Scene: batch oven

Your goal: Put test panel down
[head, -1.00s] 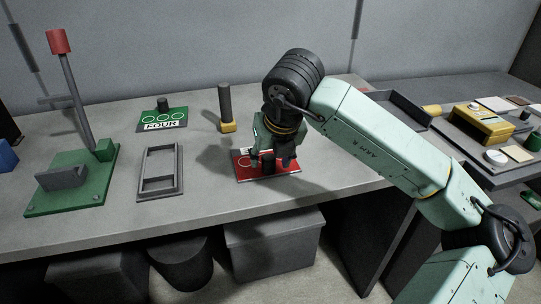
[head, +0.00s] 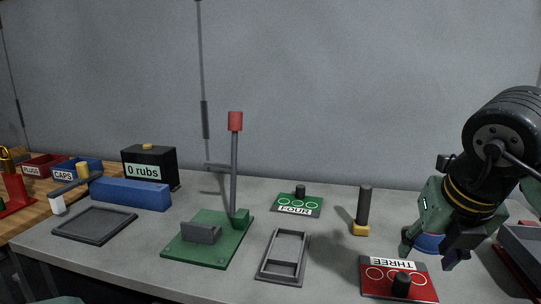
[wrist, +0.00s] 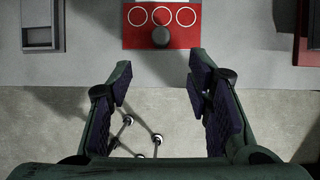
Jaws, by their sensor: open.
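A red test panel (head: 380,281) labelled THREE, with several white rings and a black knob, lies flat on the grey bench near its front edge. It also shows at the top of the wrist view (wrist: 178,40). A green panel (head: 289,209) labelled FOUR, with a black knob, lies farther back on the bench.
A grey frame (head: 262,267) lies left of the red panel. A green fixture (head: 215,254) with a red-topped post stands farther left. A dark post on a yellow base (head: 361,228) stands behind the panel. A grey tray (head: 95,222), blue block (head: 130,192) and "0 rubs" box (head: 150,168) are at left.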

